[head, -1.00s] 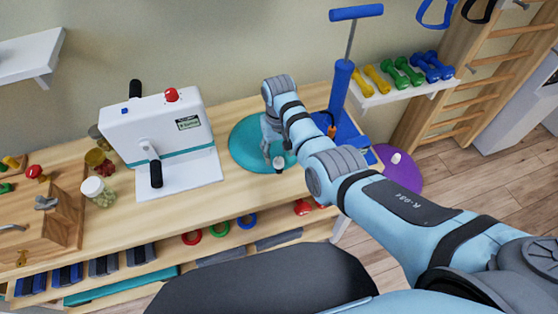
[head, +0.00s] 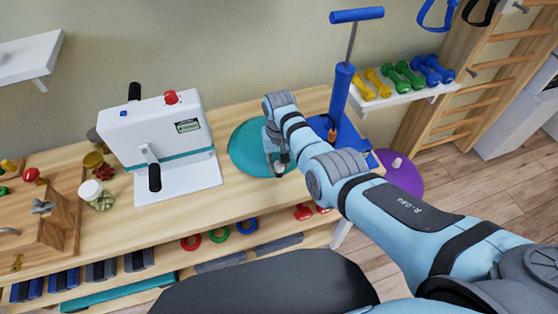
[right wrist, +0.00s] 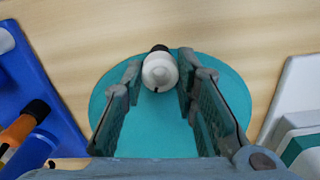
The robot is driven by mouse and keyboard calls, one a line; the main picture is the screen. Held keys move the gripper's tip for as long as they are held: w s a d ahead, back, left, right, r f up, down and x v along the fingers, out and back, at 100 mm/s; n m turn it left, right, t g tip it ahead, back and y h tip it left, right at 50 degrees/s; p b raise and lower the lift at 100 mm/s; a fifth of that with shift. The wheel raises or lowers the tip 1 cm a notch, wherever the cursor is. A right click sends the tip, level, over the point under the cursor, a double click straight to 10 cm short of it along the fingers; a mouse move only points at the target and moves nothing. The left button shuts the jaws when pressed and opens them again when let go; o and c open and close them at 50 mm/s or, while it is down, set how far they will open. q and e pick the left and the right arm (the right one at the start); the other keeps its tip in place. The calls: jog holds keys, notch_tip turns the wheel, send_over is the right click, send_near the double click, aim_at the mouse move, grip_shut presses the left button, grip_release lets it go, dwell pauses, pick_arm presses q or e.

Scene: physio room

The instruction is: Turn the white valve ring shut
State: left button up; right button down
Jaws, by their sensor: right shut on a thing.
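The white valve ring (right wrist: 160,72) sits near the edge of a round teal cushion (right wrist: 165,130), with a dark tip or stem just beyond it. In the right wrist view, the two fingers of my right gripper (right wrist: 158,80) stand on either side of the ring and are shut on it. In the head view, my right gripper (head: 280,162) points down over the right part of the teal cushion (head: 244,150) on the bench and mostly hides the ring there. My left gripper is not in view.
A white machine (head: 160,135) with black handles stands left of the cushion. A blue pump (head: 340,95) stands close on the right. A glass jar (head: 95,195) and a wooden board (head: 50,230) are further left. Bare bench lies in front of the cushion.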

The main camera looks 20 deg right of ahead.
aim_at(279, 167)
jog(key=c, duration=1.3)
grip_release()
notch_tip(279, 167, up, 12)
jog(key=shift+r, duration=0.1)
